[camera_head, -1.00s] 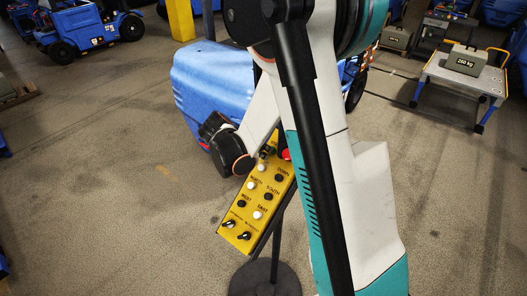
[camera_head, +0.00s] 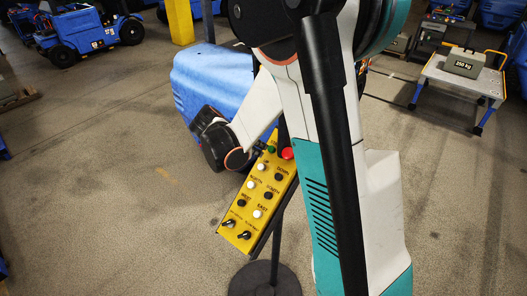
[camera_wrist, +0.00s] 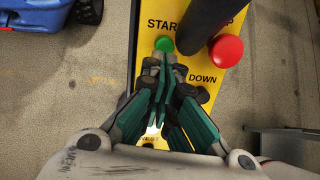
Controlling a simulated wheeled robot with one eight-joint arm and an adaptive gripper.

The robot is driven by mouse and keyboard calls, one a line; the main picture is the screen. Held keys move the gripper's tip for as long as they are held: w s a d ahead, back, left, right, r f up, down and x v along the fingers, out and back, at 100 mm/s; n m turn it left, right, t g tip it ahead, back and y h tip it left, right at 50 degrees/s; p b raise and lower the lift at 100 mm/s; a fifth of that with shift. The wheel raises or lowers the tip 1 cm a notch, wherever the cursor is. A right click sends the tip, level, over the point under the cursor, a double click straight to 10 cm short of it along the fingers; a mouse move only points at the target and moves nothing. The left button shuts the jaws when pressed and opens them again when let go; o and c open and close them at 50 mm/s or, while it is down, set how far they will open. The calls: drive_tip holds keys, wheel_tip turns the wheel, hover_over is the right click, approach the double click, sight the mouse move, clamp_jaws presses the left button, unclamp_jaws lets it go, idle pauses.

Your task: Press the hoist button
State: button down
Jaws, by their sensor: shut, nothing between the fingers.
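The yellow control box (camera_head: 250,208) hangs tilted on a dark pole in the head view. It carries a green START button (camera_head: 271,149), a red button (camera_head: 288,153), a white button (camera_head: 264,167) and labelled direction buttons. In the wrist view my gripper (camera_wrist: 167,56) is shut and empty. Its fingertips point at the lower edge of the green button (camera_wrist: 164,44); I cannot tell whether they touch it. The red button (camera_wrist: 226,50) is to their right. The fingers cover much of the box below START. In the head view I cannot make out the fingertips clearly.
A black post (camera_wrist: 198,22) rises between the green and red buttons. A round dark base (camera_head: 262,280) stands on the floor. A blue machine (camera_head: 210,85) is behind the box. A cart (camera_head: 462,78) with a 250 kg weight is at the right. The floor at left is open.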

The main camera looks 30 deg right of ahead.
drive_tip(key=v, duration=0.9)
drive_tip(key=shift+b, duration=0.4)
drive_tip(key=shift+s+a+r, duration=0.1)
